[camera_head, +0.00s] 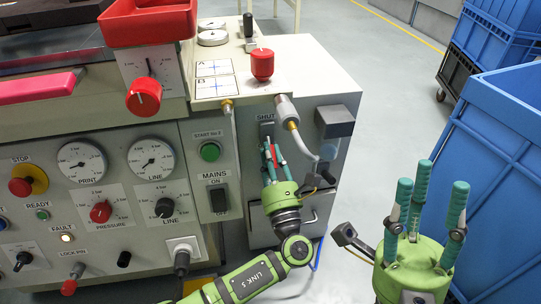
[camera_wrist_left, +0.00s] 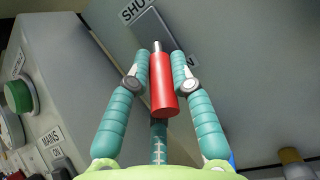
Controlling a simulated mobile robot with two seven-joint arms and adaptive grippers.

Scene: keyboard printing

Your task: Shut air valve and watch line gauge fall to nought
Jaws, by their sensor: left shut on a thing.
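The air valve's red handle (camera_head: 274,155) is on the grey side panel, below the SHUT label (camera_head: 267,118). My left gripper (camera_head: 271,158) is closed around it. In the left wrist view the red handle (camera_wrist_left: 163,85) is between the teal fingers, its pale tip pointing toward the panel. The fingers hide part of a second label, ending in N. The round white LINE gauge (camera_head: 151,160) is on the front panel; its needle is too small to read surely. My right gripper (camera_head: 428,200) is at the lower right, fingers up, spread and empty.
A PRINT gauge (camera_head: 82,165) is left of the LINE gauge. A green START button (camera_head: 210,152) and black MAINS switch (camera_head: 219,198) are left of my left gripper. A pale hose (camera_head: 300,141) hangs close to its right. Blue crates (camera_head: 500,150) stand at the right.

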